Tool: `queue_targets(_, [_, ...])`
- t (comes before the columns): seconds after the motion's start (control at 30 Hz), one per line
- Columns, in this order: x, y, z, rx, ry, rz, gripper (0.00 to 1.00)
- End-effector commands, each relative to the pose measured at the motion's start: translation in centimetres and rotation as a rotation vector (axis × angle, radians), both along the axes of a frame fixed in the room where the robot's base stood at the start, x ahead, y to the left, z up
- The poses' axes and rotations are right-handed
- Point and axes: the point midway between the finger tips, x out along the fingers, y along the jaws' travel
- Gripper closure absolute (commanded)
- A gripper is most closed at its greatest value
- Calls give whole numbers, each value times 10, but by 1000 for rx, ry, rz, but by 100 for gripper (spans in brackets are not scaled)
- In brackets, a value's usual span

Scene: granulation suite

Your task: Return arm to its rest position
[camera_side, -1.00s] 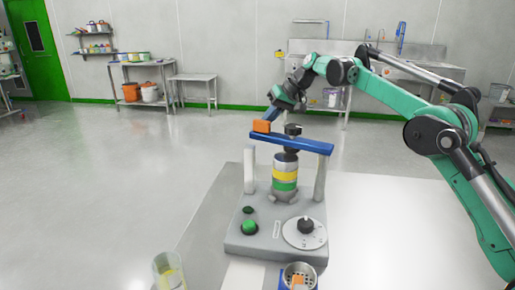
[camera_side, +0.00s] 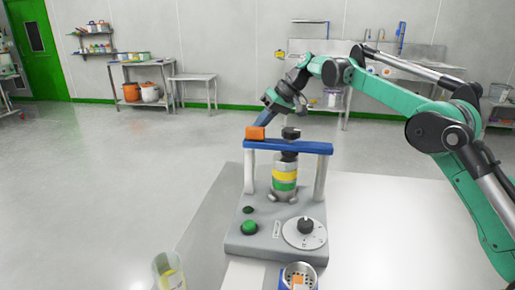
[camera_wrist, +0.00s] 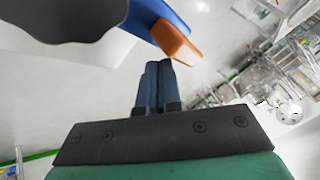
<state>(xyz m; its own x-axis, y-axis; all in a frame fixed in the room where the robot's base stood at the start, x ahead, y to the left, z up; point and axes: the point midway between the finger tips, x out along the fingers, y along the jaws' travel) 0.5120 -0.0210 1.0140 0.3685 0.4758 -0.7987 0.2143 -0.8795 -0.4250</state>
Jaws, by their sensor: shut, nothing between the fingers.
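My gripper (camera_side: 264,119) hangs behind and above the left end of a sieve shaker's blue bar. In the wrist view my gripper (camera_wrist: 158,68) shows its two dark blue fingers side by side, shut and empty. The blue bar (camera_side: 290,146) lies level across two grey posts, its orange end (camera_side: 256,132) at the left. The orange end (camera_wrist: 176,42) also shows just beyond the fingertips in the wrist view; I cannot tell whether they touch. A sieve stack (camera_side: 285,180) with yellow and green bands stands under the bar, below a black knob (camera_side: 291,133).
The grey shaker base (camera_side: 255,252) has a green button and a dial. The white table (camera_side: 400,230) is clear at right.

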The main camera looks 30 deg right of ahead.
Motion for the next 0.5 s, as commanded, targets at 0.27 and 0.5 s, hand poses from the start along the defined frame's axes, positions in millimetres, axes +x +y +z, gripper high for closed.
queue_targets(0.27, [-6,-8,13,0,1,-3,100])
queue_targets(0.5, [-18,-23,39,1,0,-1,100])
